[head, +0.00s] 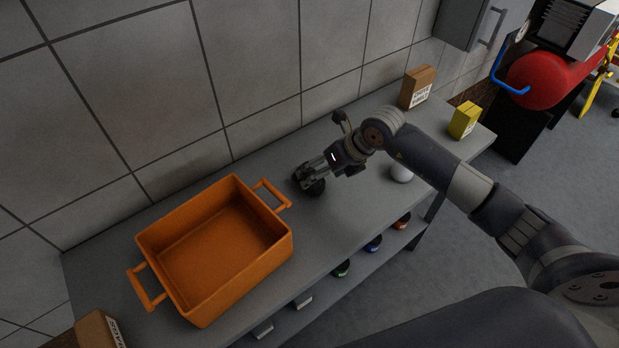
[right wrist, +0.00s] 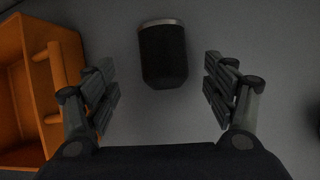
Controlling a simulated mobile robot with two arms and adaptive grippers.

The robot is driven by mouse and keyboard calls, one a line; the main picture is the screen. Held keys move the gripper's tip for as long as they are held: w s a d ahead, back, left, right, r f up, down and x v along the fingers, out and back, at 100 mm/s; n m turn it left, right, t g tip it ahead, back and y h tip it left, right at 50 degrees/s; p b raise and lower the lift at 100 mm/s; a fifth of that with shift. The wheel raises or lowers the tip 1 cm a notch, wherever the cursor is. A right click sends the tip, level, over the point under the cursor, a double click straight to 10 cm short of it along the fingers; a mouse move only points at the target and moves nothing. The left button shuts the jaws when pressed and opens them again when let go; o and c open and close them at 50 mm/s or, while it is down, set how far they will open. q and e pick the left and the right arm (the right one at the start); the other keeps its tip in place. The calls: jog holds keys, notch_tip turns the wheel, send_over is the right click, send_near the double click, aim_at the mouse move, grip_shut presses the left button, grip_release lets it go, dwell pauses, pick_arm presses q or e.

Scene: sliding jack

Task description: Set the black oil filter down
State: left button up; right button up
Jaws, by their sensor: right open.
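The black oil filter (right wrist: 163,55) is a dark cylinder with a pale metal rim at one end. In the right wrist view it is on the grey bench top, between and slightly beyond the spread fingers of my right gripper (right wrist: 163,85). Gaps show on both sides of it, so the fingers do not touch it. In the head view my right gripper (head: 308,178) is low over the bench (head: 345,222), right of the orange crate, and the black filter (head: 316,188) is partly hidden beneath it. My left gripper is out of view.
The empty orange crate (head: 285,247) stands on the bench to the left, its handle near my right gripper. A white rounded object (head: 401,174) sits beside my right arm. A brown box (head: 416,88) and a yellow box (head: 464,120) stand farther right. Several coloured cans sit on a lower shelf.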

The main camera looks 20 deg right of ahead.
jog(key=shift+w+a+f+p, duration=0.15)
jog(key=shift+w+f+p, duration=0.1)
jog(key=shift+f+p, duration=0.15)
jog(key=shift+d+p+x, duration=0.2)
jog(key=shift+p+x, duration=0.55)
jog(key=shift+x, duration=1.4)
jog(key=shift+w, duration=0.15)
jog(key=shift+c, duration=0.2)
jog(key=c, duration=1.5)
jog(key=shift+o, duration=0.2)
jog(key=shift+r, duration=0.1)
